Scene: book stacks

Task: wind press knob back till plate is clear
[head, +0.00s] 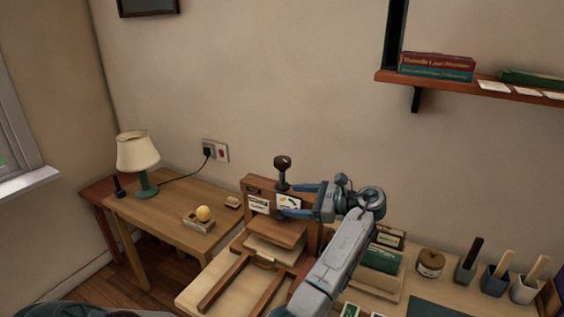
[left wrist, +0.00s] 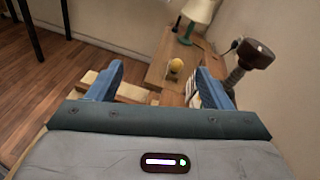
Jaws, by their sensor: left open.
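The wooden press (head: 256,185) stands on the table, with a dark round knob (head: 282,162) on a dark upright screw above it. The press plate (head: 276,231) is a wooden board low in the frame; whether it touches anything beneath is unclear. My left gripper (head: 286,201) is open beside the screw, its blue fingers pointing left below the knob. In the left wrist view the jaws (left wrist: 160,68) hold nothing, and the knob (left wrist: 252,54) shows outside them, just right of the right finger. Contact with the screw cannot be told. My right gripper is out of view.
A side table at left holds a lamp (head: 138,156) and a yellow ball (head: 203,213) on a small block. Right of my arm stand a green book (head: 381,258), a jar (head: 430,263) and several tool pots. A shelf (head: 440,85) hangs above right.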

